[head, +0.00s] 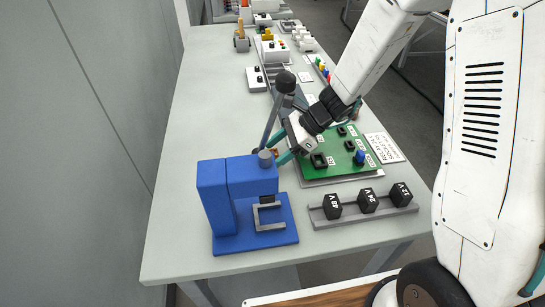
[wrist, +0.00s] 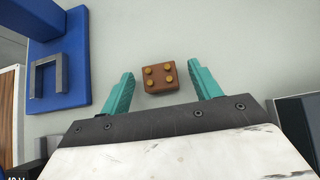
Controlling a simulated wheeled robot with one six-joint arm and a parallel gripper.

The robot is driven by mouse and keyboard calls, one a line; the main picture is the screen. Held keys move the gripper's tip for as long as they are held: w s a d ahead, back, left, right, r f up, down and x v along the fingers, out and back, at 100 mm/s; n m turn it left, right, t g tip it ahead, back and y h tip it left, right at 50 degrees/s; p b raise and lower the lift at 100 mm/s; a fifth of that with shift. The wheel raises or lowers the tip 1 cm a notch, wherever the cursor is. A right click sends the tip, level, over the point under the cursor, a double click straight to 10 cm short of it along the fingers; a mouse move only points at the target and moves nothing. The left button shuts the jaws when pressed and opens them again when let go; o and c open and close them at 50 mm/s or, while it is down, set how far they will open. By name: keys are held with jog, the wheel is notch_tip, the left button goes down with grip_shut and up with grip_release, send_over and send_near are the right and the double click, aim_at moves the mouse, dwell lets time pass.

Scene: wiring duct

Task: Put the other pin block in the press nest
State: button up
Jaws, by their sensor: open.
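A brown pin block (wrist: 160,77) with several round gold pins on top lies on the grey table between my fingertips in the wrist view. A small part of it (head: 275,152) shows beside my gripper in the head view. My gripper (head: 281,148) is open behind the blue press (head: 226,188), with its teal fingers on either side of the block and visible gaps between. The press nest (head: 267,216) is a grey U-shaped bracket on the press base, below the ram. It also shows in the wrist view (wrist: 37,80), with bare blue inside it.
The press lever (head: 271,120) with its black knob rises close to my gripper. A green board (head: 335,165) with black sockets and a blue part lies to the right. A grey rack (head: 362,214) holds three black labelled blocks. The table's left side is clear.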

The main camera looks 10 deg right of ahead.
jog(key=c, duration=1.1)
jog(key=shift+r, duration=0.15)
